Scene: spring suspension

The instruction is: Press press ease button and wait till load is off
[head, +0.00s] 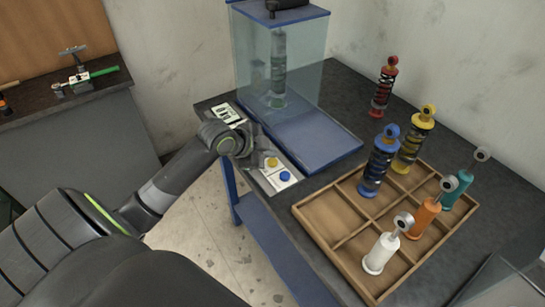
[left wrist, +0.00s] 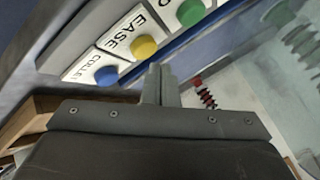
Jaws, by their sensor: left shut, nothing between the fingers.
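The button panel lies on the bench before the press (head: 278,60). In the left wrist view, the yellow button (left wrist: 143,47) is beside the EASE label (left wrist: 118,40), between a blue button (left wrist: 106,76) labelled COLLET and a green button (left wrist: 190,12). The head view shows the yellow button (head: 272,162) and blue button (head: 285,176); my arm hides the green one. My left gripper (head: 250,150) is shut and empty over the panel. Its fingertips (left wrist: 158,72) appear close to the yellow button, apparently apart from it. A spring unit stands inside the clear press guard. My right gripper is out of view.
A wooden divided tray (head: 325,235) holds white, orange and teal shafts, with a blue spring unit (head: 378,160) at its back edge. Yellow (head: 414,138) and red (head: 384,86) spring units stand behind. A side bench (head: 60,110) with tools is at left.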

